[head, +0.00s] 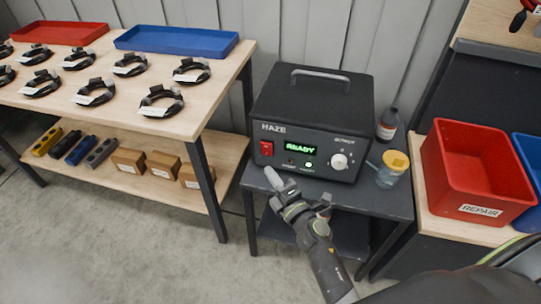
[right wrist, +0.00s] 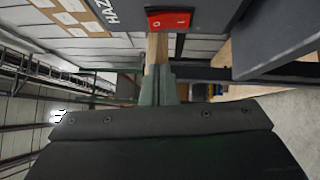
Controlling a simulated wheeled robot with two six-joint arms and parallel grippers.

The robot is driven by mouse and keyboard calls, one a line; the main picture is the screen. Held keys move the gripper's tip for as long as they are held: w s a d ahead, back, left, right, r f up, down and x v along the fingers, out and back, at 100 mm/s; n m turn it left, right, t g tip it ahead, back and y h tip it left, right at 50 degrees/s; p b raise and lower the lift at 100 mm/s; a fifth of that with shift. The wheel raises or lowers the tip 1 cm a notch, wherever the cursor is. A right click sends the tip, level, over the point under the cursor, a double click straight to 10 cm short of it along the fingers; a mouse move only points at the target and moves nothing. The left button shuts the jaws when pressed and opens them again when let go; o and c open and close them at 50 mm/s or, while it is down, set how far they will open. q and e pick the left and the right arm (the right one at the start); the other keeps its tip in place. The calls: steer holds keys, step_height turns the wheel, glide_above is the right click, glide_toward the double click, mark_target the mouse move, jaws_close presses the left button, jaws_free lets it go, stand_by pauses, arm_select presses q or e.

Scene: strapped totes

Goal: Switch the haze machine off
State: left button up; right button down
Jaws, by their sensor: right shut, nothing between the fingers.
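The haze machine (head: 312,120) is a black box with a top handle on a dark side table. Its green display (head: 300,148) reads READY, and a small green light glows below it. The red rocker switch (head: 266,148) is at the left of its front panel; in the right wrist view the switch (right wrist: 169,20) shows O and I marks. My right gripper (head: 271,174) is shut and empty, its tips just below and in front of the switch. I cannot tell whether they touch the machine. My left gripper is not in view.
A white knob (head: 340,161) is on the panel's right. A red REPAIR tote (head: 478,170) is farther right. A wooden bench (head: 130,112) with coiled cables stands left.

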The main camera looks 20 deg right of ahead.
mark_target(265, 146)
steer(key=w, duration=0.2)
steer(key=w+d, duration=0.1)
steer(key=w, duration=0.3)
steer(key=shift+w+d+r, duration=0.15)
steer(key=shift+d+r, duration=0.2)
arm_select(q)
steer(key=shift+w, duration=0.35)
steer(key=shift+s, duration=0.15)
arm_select(e)
steer(key=shift+r, duration=0.1)
steer(key=shift+w+d, duration=0.1)
steer(key=shift+w, duration=0.1)
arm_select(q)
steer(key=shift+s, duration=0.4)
